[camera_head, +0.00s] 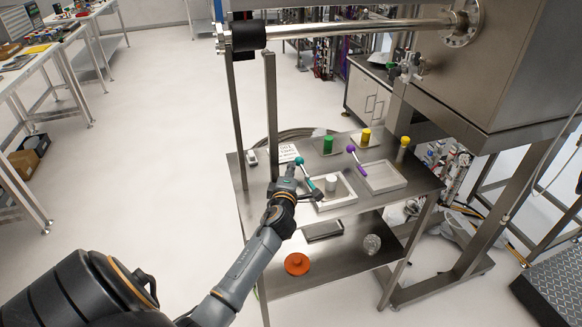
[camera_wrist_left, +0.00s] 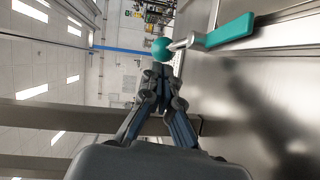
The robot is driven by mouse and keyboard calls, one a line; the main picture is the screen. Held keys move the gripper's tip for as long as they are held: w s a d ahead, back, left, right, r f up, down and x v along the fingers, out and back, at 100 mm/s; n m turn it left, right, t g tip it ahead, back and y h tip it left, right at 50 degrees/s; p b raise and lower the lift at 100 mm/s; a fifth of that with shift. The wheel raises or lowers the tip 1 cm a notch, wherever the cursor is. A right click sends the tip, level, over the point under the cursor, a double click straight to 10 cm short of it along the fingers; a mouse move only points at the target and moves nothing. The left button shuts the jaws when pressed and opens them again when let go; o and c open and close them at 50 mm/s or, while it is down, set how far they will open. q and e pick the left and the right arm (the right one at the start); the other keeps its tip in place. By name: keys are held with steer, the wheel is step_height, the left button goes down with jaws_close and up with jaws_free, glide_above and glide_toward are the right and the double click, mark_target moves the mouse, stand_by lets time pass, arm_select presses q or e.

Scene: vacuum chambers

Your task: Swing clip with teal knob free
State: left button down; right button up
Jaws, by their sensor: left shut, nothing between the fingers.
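The clip with the teal knob (camera_head: 299,160) has a teal arm joined to the knob by a short silver rod. It lies at the left side of a white-rimmed tray (camera_head: 351,198) on the steel cart. The knob also shows close up in the left wrist view (camera_wrist_left: 162,48), with the teal arm (camera_wrist_left: 230,31) to its right. My left gripper (camera_head: 291,171) is shut and empty, its fingertips right by the knob. Whether they touch it I cannot tell. My right gripper is not in view.
A purple-knobbed clip (camera_head: 350,149) sits by a second tray (camera_head: 384,190) to the right. A white cylinder (camera_head: 331,182), a green cylinder (camera_head: 328,145) and a yellow cylinder (camera_head: 366,135) stand nearby. A metal post (camera_head: 271,115) rises at the cart's left; a steel rod (camera_head: 350,29) crosses above.

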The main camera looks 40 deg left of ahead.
arm_select(q)
steer(key=shift+w+a, duration=0.1)
steer(key=shift+w, duration=0.05)
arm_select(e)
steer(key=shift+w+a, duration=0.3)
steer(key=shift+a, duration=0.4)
arm_select(q)
steer(key=shift+w, duration=0.1)
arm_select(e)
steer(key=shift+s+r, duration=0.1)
arm_select(q)
steer(key=shift+w+m+t+h, duration=0.4)
steer(key=shift+m+h, duration=0.1)
steer(key=shift+h, duration=0.2)
steer(key=shift+r+t+h, duration=0.15)
steer(key=shift+t+h, duration=0.15)
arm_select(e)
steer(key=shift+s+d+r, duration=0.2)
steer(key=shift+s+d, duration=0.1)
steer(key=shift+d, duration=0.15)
arm_select(q)
steer(key=shift+w+r, duration=0.1)
